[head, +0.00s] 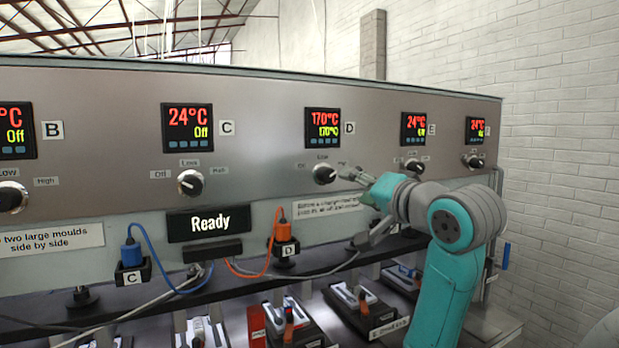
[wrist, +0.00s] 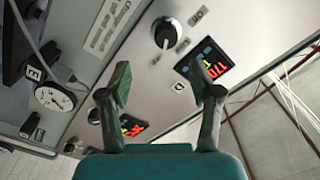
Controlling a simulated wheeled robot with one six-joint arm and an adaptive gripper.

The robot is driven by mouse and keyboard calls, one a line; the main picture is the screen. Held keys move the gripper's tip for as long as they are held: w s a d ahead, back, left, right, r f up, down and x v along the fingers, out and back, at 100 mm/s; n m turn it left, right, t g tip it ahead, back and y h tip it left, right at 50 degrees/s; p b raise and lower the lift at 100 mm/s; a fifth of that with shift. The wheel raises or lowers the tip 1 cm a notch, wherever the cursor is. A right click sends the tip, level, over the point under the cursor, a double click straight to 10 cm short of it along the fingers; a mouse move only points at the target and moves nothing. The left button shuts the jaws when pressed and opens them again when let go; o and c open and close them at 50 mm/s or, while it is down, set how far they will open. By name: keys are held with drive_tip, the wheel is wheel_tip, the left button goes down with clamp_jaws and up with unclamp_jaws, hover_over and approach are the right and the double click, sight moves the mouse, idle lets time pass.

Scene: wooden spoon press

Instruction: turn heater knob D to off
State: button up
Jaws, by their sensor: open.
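My gripper (head: 356,173) is just right of knob D in the head view, apart from the panel as far as I can tell. In the wrist view, my gripper (wrist: 164,88) is open and empty, and knob D (wrist: 167,34) shows beyond and above the fingertips.
Knob C (head: 190,183) is to the left and knob E (head: 414,166) to the right; displays C and E read 24. Below are an orange plug (head: 283,231), a Ready sign (head: 208,223), cables and several moulds. A brick wall stands at the right.

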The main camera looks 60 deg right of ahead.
sight(331, 175)
drive_tip(key=x, duration=0.6)
drive_tip(key=r+x, duration=0.1)
drive_tip(key=x, duration=0.3)
drive_tip(key=shift+w+a, duration=0.1)
drive_tip(key=shift+w, duration=0.05)
drive_tip(key=c, duration=1.1)
